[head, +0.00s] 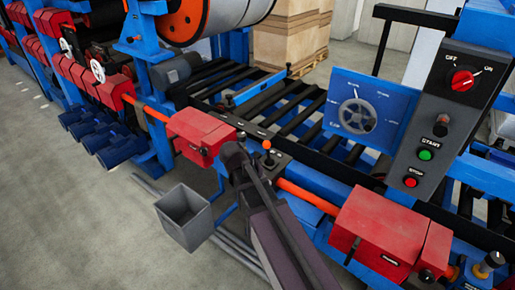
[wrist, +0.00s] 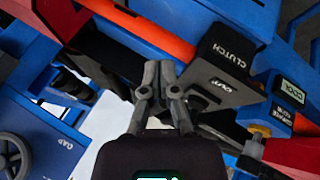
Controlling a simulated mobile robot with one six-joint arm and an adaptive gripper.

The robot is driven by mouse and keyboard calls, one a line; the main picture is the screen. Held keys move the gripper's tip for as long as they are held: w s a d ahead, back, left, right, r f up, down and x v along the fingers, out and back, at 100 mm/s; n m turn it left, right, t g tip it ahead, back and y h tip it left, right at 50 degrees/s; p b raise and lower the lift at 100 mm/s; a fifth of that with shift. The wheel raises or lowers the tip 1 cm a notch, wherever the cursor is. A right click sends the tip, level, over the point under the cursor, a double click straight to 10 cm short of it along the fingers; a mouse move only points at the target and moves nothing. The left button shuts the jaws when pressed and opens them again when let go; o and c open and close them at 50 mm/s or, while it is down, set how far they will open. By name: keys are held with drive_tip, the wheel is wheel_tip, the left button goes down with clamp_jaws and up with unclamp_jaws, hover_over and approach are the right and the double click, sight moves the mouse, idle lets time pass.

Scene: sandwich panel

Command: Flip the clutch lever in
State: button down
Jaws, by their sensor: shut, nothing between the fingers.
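The black clutch housing (wrist: 222,62), marked CLUTCH, is just right of my fingertips in the wrist view. A smaller round-edged label on it sits close beside my right finger. I cannot make out the clutch lever for certain there; my fingers may hide part of it. In the head view a small lever with an orange knob (head: 267,145) stands on the dark strip beside my gripper; I cannot tell if it is the clutch lever. My gripper (wrist: 165,74) is shut and empty, its fingertips together. In the head view my gripper (head: 234,152) is over the rail's front edge.
Red housings (head: 200,135) and (head: 375,235) flank my gripper along the orange bar (head: 308,196). A blue dial panel (head: 370,105) and a black switch panel (head: 440,120) stand at the right. A grey bin (head: 184,215) is below left. The floor at left is clear.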

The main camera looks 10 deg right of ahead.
drive_tip(key=w+a+r+m+t+h+b, duration=0.1)
drive_tip(key=w+a+r+m+t+h, duration=0.1)
drive_tip(key=w+a+r+m+h, duration=0.2)
drive_tip(key=w+a+r+m+t+h, duration=0.2)
drive_tip(key=w+a+r+m+h, duration=0.1)
drive_tip(key=a, duration=0.7)
wheel_tip(320, 180, up, 2)
drive_tip(key=shift+w+m+h+b, duration=0.4)
drive_tip(key=shift+w, duration=0.25)
drive_tip(key=shift+d, duration=0.15)
drive_tip(key=b, duration=0.3)
approach(268, 153)
drive_tip(key=w+d+r, duration=0.2)
drive_tip(key=d, duration=0.3)
drive_tip(key=shift+d+r, duration=0.2)
drive_tip(key=shift+r, duration=0.2)
